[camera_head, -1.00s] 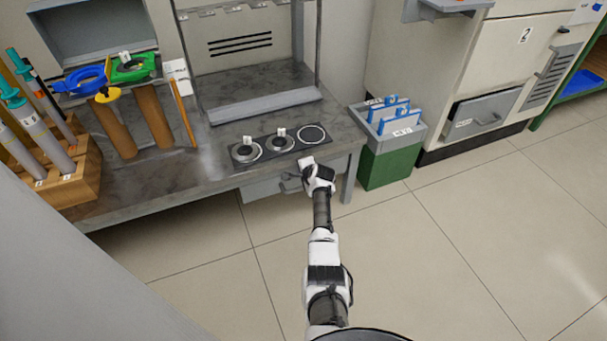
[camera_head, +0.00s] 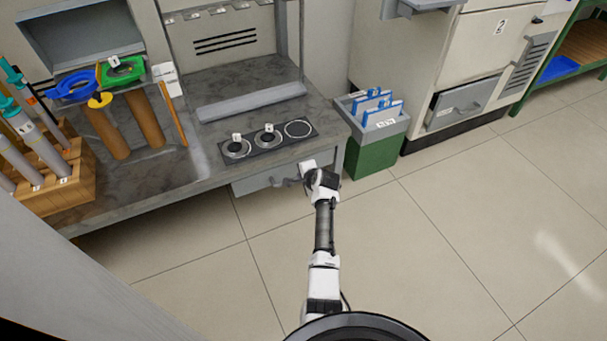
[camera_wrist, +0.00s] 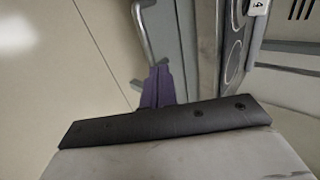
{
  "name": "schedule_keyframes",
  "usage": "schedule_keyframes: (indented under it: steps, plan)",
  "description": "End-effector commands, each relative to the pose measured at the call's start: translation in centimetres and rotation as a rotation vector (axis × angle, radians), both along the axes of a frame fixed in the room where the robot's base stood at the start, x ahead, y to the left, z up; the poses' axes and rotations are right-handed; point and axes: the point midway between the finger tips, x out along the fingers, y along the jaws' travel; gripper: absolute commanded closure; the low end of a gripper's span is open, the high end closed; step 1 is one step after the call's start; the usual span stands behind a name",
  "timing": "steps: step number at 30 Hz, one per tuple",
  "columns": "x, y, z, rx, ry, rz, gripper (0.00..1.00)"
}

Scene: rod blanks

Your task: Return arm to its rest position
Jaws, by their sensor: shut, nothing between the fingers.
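My arm reaches forward from the bottom of the head view, with my gripper (camera_head: 289,182) at its far end, in front of the workbench (camera_head: 190,178) and beside its drawer handle. In the wrist view my gripper (camera_wrist: 157,88) shows as dark purple fingers past a dark plate. The fingers are together with nothing between them. The drawer handle (camera_wrist: 146,35) shows just beyond the fingers; I cannot tell whether they touch it.
On the bench lies a dark plate with three round places (camera_head: 267,140). A wooden rack (camera_head: 70,185) of syringe-like tools stands left. A green bin (camera_head: 377,155) with a grey top stands right of the bench. The tiled floor (camera_head: 450,240) is clear.

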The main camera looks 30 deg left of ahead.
Motion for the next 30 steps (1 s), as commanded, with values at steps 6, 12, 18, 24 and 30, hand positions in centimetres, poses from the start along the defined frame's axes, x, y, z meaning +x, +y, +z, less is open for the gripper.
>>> schedule_keyframes:
  steps: [6, 12, 18, 24, 30]
  plan:
    - [-0.6, -0.7, 0.8, 0.000, 0.000, 0.000, 1.00]
    - [-0.6, -0.7, 0.9, 0.000, -0.001, 0.001, 1.00]
    - [0.7, 1.6, 6.8, 0.001, -0.181, 0.051, 1.00]
    - [0.9, 6.4, 20.8, 0.012, -0.603, 0.145, 1.00]
    - [-2.5, 10.0, 35.4, 0.035, -1.028, 0.199, 1.00]
